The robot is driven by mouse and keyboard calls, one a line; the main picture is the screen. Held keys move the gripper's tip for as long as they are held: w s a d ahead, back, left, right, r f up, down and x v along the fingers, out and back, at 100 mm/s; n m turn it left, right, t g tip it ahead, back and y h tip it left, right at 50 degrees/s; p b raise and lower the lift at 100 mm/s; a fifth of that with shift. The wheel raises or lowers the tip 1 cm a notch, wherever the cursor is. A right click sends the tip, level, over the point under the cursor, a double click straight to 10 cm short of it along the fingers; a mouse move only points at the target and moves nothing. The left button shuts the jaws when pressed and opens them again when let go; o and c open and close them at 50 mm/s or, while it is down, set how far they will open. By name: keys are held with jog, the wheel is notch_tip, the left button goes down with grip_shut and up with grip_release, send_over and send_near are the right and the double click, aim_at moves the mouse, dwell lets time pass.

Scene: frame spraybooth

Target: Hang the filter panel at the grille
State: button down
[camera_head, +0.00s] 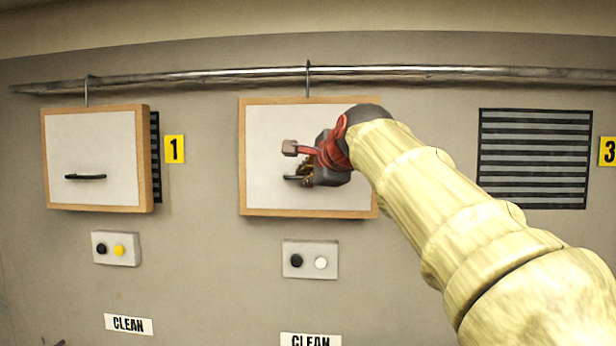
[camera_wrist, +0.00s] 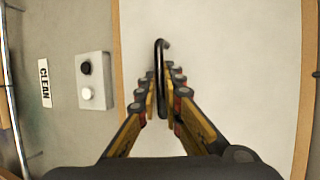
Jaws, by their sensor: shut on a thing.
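A white filter panel (camera_head: 270,135) with a wooden frame hangs below the metal rail (camera_head: 440,72), with a hook at its top reaching the rail. My gripper (camera_head: 296,165) is at the panel's front, at its dark handle. In the wrist view my gripper (camera_wrist: 162,105) has its fingers on both sides of the handle (camera_wrist: 161,60), shut on it, and the white panel face (camera_wrist: 230,70) fills much of the view. A striped grille (camera_head: 535,158) is bare at the right. The wall directly behind the held panel is hidden.
Another framed panel (camera_head: 95,150) hangs at the left by a yellow sign 1 (camera_head: 174,149), partly covering a striped grille (camera_head: 156,150). A yellow sign 3 (camera_head: 608,151) is at the right edge. A button box (camera_head: 310,259) is below the held panel. CLEAN labels (camera_head: 128,324) are lower down.

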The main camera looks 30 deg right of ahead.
jog(key=c, duration=1.9)
grip_release()
jog(key=shift+f, duration=0.1)
jog(key=v, duration=1.2)
notch_tip(320, 180, down, 21)
jog(key=n+g+b, duration=0.2)
jog(key=n+g, duration=0.2)
jog(key=n, duration=0.6)
jog(key=shift+s+a+f+n+g+y+b, duration=0.6)
jog(key=shift+s+a+f+n+b, duration=2.35)
jog(key=shift+f, duration=6.45)
jog(key=shift+s+a+f+n+g+y+b, duration=0.25)
jog(key=shift+s+a+f+n+g+b, duration=1.15)
jog(key=shift+s+f+b, duration=5.6)
jog(key=shift+s+a+f+n+g+y+b, duration=0.4)
jog(key=shift+a+f+n+b, duration=1.6)
jog(key=shift+f, duration=9.75)
